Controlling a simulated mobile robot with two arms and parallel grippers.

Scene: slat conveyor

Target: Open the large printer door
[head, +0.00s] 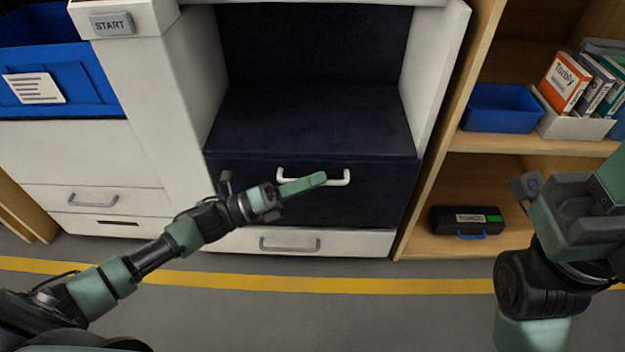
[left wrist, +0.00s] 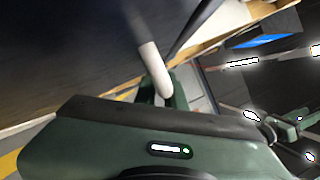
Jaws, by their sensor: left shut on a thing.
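The large printer door (head: 375,205) is a dark navy panel low on the white printer (head: 190,120), with a white bar handle (head: 338,178) near its top. The door looks closed in the head view. My left gripper (head: 318,180) reaches in from the left and is shut on the handle. In the left wrist view the white handle (left wrist: 152,68) runs down between the green fingers (left wrist: 165,97), with the dark panel (left wrist: 60,60) beside it. My right gripper (head: 575,195) is at the right, away from the printer; its jaws are unclear.
A white drawer (head: 350,243) with a grey handle lies below the door. A wooden shelf (head: 540,142) at the right holds a blue bin (head: 500,108), books (head: 567,83) and a black case (head: 465,220). A blue crate (head: 75,85) is at the left. The grey floor in front is clear.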

